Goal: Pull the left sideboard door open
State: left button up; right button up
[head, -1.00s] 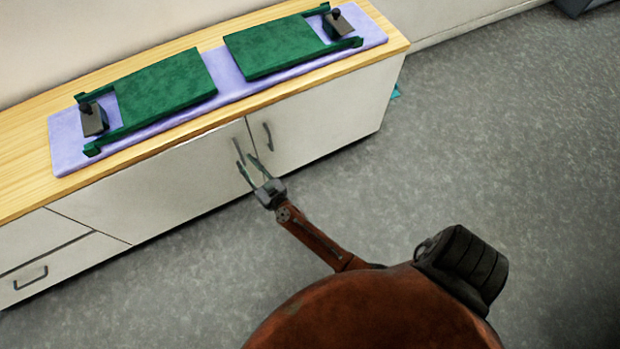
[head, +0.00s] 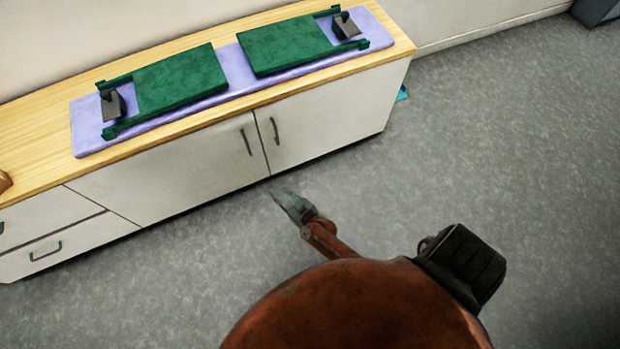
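The left sideboard door (head: 165,172) is a pale panel that looks shut and flush with the right door (head: 330,110). Its dark upright bar handle (head: 246,142) is near its right edge, beside the seam between the doors. My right gripper (head: 278,193) is below and in front of the handle, over the floor and apart from the sideboard. Its fingers are seen at a slant and blurred, so I cannot tell how far apart they are. Nothing shows in it. My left gripper is out of view.
The sideboard's wooden top (head: 40,125) carries a lilac mat (head: 90,135) with two green boards (head: 182,80) and dark clamp-like pieces. Drawers (head: 60,250) are at the left. The grey floor (head: 500,150) in front and to the right is clear.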

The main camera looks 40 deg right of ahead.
pick_arm(q)
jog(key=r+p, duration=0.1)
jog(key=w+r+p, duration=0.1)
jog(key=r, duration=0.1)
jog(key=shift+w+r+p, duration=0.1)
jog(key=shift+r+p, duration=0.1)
jog(key=shift+p, duration=0.2)
pick_arm(e)
jog(key=s+d+f+g, duration=0.1)
jog(key=s+f+g, duration=0.1)
jog(key=s+f, duration=0.3)
jog(key=s+d+f+g, duration=0.1)
jog(key=s+f+g, duration=0.1)
jog(key=s+f, duration=0.4)
jog(key=s, duration=0.5)
jog(key=shift+n+g+y, duration=0.4)
